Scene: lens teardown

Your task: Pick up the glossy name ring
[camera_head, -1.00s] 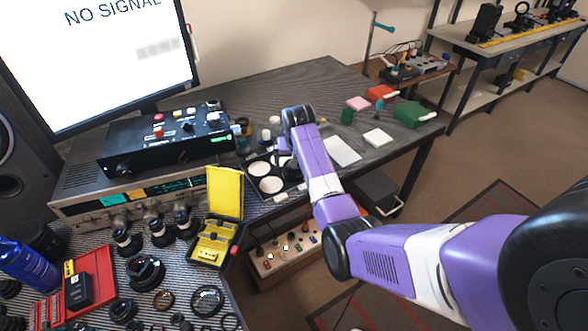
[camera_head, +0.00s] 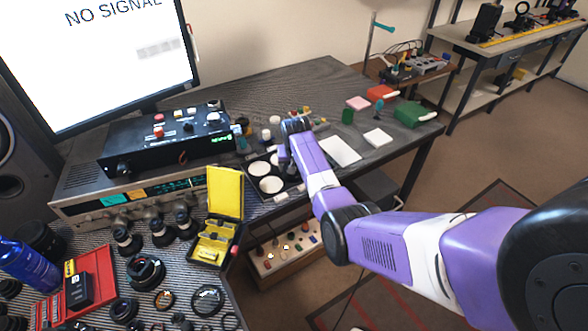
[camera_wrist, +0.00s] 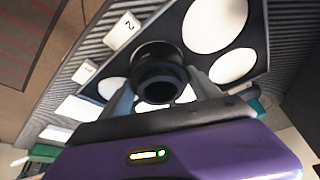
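My gripper (camera_wrist: 162,92) is over the black tray with white round pads; the tray also shows in the wrist view (camera_wrist: 118,62). In the wrist view its two grey fingers flank a black cylindrical lens part (camera_wrist: 160,62). I cannot tell whether they press on it. In the head view the fingertips are mostly hidden by my arm. Several rings lie on the mat at lower left, among them a dark ring (camera_head: 207,299) and a smaller brownish ring (camera_head: 164,299). I cannot make out which thing is the glossy name ring.
An open yellow case (camera_head: 225,193) stands left of the tray. A red tray (camera_head: 100,283), several lens parts and a blue bottle (camera_head: 28,266) crowd the lower left. A black control box (camera_head: 165,142) is behind. White numbered tags (camera_wrist: 122,30) lie along the tray's edge.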

